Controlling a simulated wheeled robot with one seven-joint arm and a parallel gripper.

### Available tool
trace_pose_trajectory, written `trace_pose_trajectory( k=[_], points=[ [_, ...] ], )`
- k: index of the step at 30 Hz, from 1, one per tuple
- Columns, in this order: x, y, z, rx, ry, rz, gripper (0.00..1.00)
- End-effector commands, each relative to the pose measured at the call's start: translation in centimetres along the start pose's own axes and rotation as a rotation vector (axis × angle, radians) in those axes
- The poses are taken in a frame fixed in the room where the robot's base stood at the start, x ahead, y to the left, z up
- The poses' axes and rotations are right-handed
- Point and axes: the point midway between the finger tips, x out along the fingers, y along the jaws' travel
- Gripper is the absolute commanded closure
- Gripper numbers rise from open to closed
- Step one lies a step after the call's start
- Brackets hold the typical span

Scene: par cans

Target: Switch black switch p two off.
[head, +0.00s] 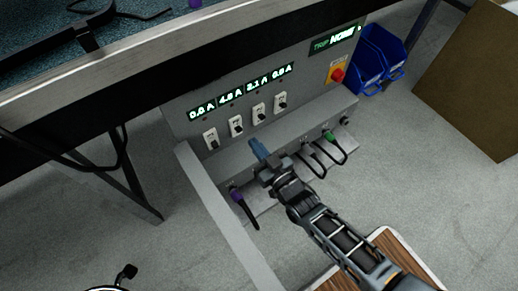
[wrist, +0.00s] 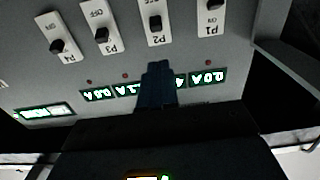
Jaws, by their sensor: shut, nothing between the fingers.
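Black switch P2 (head: 236,126) is second from the left in a row of switches on white plates on the grey panel. In the wrist view, which is upside down, its black lever (wrist: 155,23) sits toward its P2 label. The readout above it (head: 230,98) appears to show 4.8 A. My gripper (head: 258,150) is shut and empty, with blue fingertips below and slightly right of P2, apart from it in the picture. In the wrist view the fingertips (wrist: 157,72) partly cover the readouts.
Neighbouring switches are P1 (head: 210,138), P3 (head: 259,114) and P4 (head: 280,103). P1's readout shows 0.0 A. A red knob (head: 337,75) sits at the panel's right, beside blue bins (head: 375,65). Plugged cables (head: 318,158) stand on the ledge below. The table edge (head: 150,75) overhangs at left.

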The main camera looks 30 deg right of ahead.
Motion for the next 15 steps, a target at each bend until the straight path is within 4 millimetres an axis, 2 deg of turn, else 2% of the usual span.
trace_pose_trajectory(
  k=[15],
  points=[
    [2.4,0.0,0.1,0.000,0.000,0.000,1.00]
  ],
)
